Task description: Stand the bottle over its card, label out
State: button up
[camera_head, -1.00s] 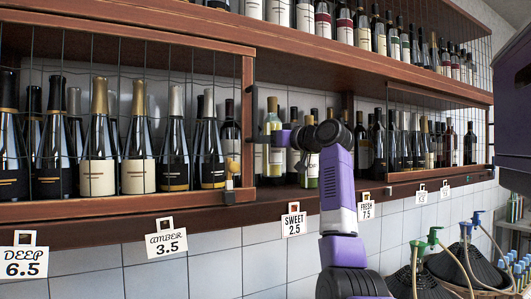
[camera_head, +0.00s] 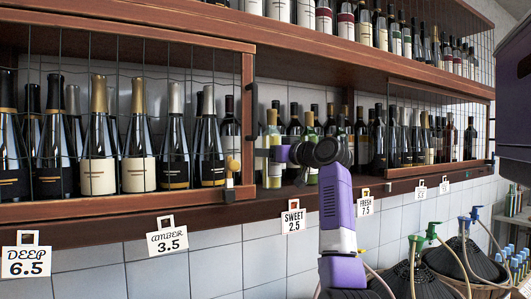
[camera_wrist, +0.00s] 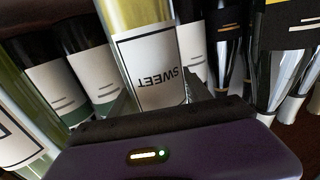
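The bottle (camera_head: 273,170), pale yellow-green with a white label, is upright at the front of the middle shelf opening, slightly left of and above the SWEET 2.5 card (camera_head: 293,220). In the wrist view the bottle (camera_wrist: 138,14) shows a white label reading SWEET, upside down in that picture and facing my wrist camera. My gripper (camera_head: 270,153) reaches in from the right and is shut on the bottle, with its fingers partly hidden. I cannot tell whether the bottle's base touches the shelf.
A similar yellow-green bottle (camera_head: 311,132) stands just right, partly behind my arm. Dark bottles fill the shelf behind. A wire-fronted case (camera_head: 247,120) with a wooden post is close on the left. Demijohn baskets (camera_head: 455,262) stand at lower right.

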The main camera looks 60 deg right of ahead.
jog(key=shift+o, duration=1.3)
jog(key=shift+r, duration=0.15)
jog(key=b+v, duration=0.4)
jog(key=v, duration=0.8)
jog(key=shift+r, duration=0.1)
jog(key=shift+s, duration=0.15)
